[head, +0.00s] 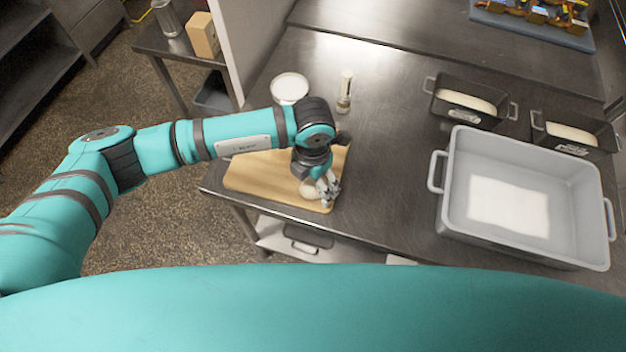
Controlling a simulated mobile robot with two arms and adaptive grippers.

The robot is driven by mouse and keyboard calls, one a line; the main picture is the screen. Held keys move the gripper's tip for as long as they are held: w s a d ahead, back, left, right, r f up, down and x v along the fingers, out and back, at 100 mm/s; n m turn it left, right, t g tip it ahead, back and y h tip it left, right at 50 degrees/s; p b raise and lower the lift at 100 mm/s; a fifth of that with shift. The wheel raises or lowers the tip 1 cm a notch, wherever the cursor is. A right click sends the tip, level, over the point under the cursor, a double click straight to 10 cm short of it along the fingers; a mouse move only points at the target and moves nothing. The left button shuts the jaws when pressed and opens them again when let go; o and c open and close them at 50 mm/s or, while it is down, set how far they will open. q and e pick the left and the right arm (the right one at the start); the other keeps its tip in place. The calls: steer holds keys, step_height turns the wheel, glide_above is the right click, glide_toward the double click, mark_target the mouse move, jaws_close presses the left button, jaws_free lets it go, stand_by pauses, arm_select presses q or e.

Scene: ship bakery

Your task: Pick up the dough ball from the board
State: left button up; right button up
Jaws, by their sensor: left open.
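A pale round dough ball (308,190) lies on the wooden board (258,175) near its front right part. The board rests at the left front of the steel table. My left gripper (327,193) is open and points down at the dough ball, with its fingers close beside and over it. The gripper hides part of the ball, and I cannot tell whether the fingers touch it. My right gripper is not in view.
A white bowl (290,88) and a small shaker (344,92) stand behind the board. A large grey bin (605,215) stands at the right, with two dark loaf tins of dough, left (437,101) and right (540,130), behind it. The table between board and bin is clear.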

arm_select(q)
steer(key=shift+d+f, duration=0.1)
steer(key=shift+f, duration=0.7)
steer(key=c, duration=1.3)
steer(key=shift+r, duration=0.15)
